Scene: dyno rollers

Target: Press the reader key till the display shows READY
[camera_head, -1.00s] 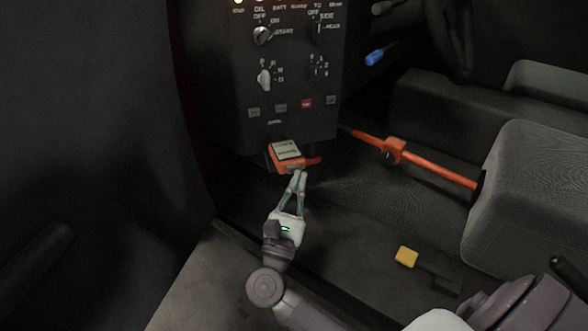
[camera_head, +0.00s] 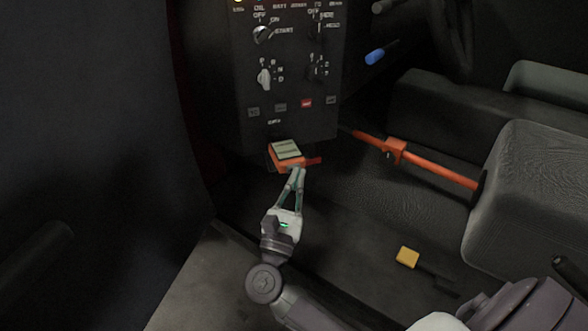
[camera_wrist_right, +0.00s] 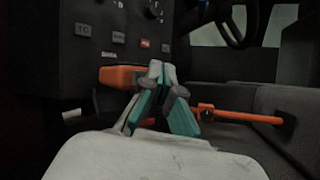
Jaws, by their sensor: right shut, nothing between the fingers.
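The reader (camera_head: 285,153) is an orange handheld box with a pale display on its top face, just below the dark control panel. It also shows in the right wrist view as an orange body (camera_wrist_right: 118,76), partly hidden behind my fingers. I cannot read any text on the display. My right gripper (camera_head: 297,170) is shut and empty, its fingertips at the near edge of the reader. In the right wrist view the gripper (camera_wrist_right: 160,68) points at the reader's right part. I cannot tell whether the tips touch the key. My left gripper is not in view.
The control panel (camera_head: 290,95) with knobs and switches stands behind the reader. An orange bar (camera_head: 437,172) runs to the grey seat (camera_head: 530,195) at right. A yellow block (camera_head: 407,257) lies on the floor. A blue handle (camera_head: 375,57) sticks out upper right.

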